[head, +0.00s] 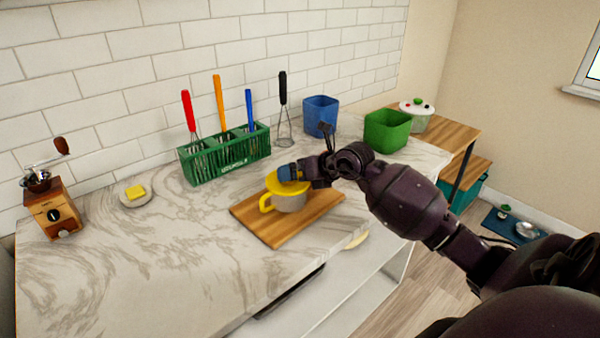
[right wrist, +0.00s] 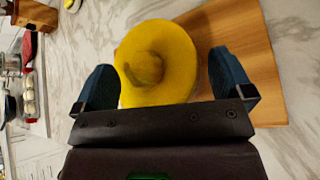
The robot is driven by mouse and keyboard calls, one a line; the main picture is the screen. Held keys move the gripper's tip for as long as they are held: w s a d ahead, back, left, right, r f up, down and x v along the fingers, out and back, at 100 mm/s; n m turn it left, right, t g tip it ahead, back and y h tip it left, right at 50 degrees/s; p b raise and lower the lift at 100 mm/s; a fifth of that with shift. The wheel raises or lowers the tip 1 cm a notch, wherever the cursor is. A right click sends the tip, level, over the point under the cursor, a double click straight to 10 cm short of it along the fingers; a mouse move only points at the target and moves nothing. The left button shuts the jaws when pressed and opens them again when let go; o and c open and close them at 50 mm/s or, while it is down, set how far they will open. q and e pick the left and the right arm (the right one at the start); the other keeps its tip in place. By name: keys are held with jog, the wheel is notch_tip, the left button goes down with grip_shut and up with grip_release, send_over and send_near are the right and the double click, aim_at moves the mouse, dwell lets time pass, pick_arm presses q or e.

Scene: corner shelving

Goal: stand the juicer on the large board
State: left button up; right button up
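The juicer (head: 290,201), with a yellow top and yellow handle over a grey body, stands upright on the wooden board (head: 275,232) on the marble counter. In the right wrist view, the juicer (right wrist: 160,60) shows its yellow cone from above, with the board (right wrist: 262,65) under it to the right. My right gripper (head: 293,173) is at the juicer's top. Its blue fingers (right wrist: 160,62) stand apart on either side of the yellow top, with a small gap visible at the right. No firm grip shows. My left gripper is out of view.
A green rack (head: 225,155) with several utensils stands behind the board. A butter dish (head: 135,194) and coffee grinder (head: 50,210) are at left. A blue bin (head: 320,115), green bin (head: 388,130) and lidded pot (head: 416,115) are at right. The left front counter is clear.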

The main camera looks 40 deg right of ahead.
jog(key=shift+r, duration=0.1)
jog(key=shift+s+r, duration=0.1)
jog(key=shift+r, duration=0.05)
jog(key=v, duration=1.1)
jog(key=shift+s+r+p, duration=0.2)
jog(key=shift+s+p, duration=0.15)
jog(key=shift+d, duration=0.1)
